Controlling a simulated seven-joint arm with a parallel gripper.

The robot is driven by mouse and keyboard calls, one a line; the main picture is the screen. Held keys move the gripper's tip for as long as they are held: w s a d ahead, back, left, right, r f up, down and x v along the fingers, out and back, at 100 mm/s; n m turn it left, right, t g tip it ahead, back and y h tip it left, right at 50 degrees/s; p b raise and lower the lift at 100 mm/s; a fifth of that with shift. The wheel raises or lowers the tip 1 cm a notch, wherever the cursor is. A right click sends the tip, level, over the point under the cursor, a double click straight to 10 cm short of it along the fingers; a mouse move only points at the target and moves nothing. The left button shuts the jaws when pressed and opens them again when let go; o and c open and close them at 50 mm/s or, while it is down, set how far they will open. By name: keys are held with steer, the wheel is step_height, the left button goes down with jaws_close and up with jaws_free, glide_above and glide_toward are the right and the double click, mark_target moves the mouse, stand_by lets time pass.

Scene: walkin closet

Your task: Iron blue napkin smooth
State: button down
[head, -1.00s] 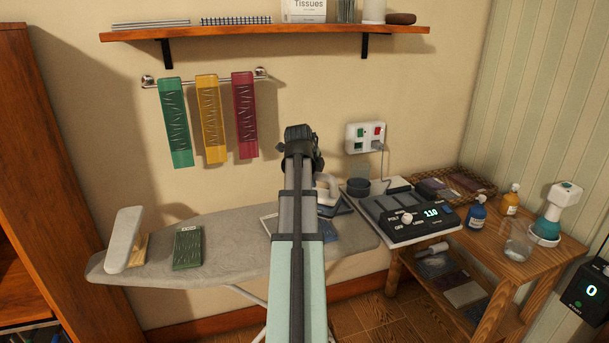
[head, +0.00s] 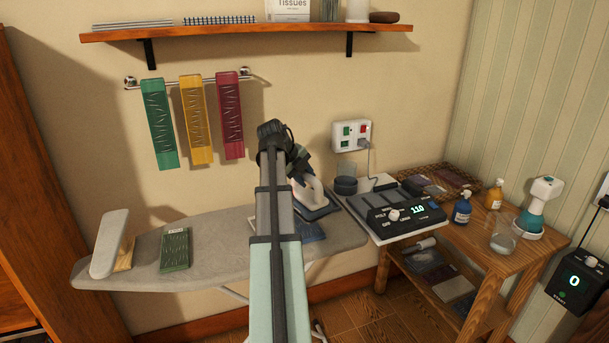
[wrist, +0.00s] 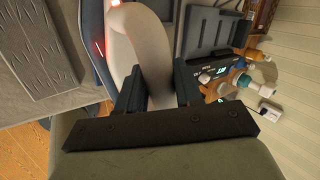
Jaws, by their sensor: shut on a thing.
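The iron, with a white handle and dark blue base, is at the right end of the ironing board in the head view (head: 316,201). Its pale curved handle fills the middle of the wrist view (wrist: 146,42). My gripper (wrist: 158,82) has its dark fingers on both sides of this handle and is shut on it. A red light glows on the iron. The blue napkin (head: 313,231) lies on the board in front of the iron, partly hidden by my arm. A creased cloth, greyish in the wrist view (wrist: 40,45), lies left of the iron.
A control unit (head: 396,215) reading 110 stands at the right, with bottles on the wooden table (head: 468,240). Coloured strips hang from the wall rail.

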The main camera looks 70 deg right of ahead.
mark_target(304, 192)
steer(key=shift+f, duration=3.1)
stand_by(1.1)
steer(key=shift+r, duration=0.1)
steer(key=shift+r, duration=3)
steer(key=shift+w, duration=0.1)
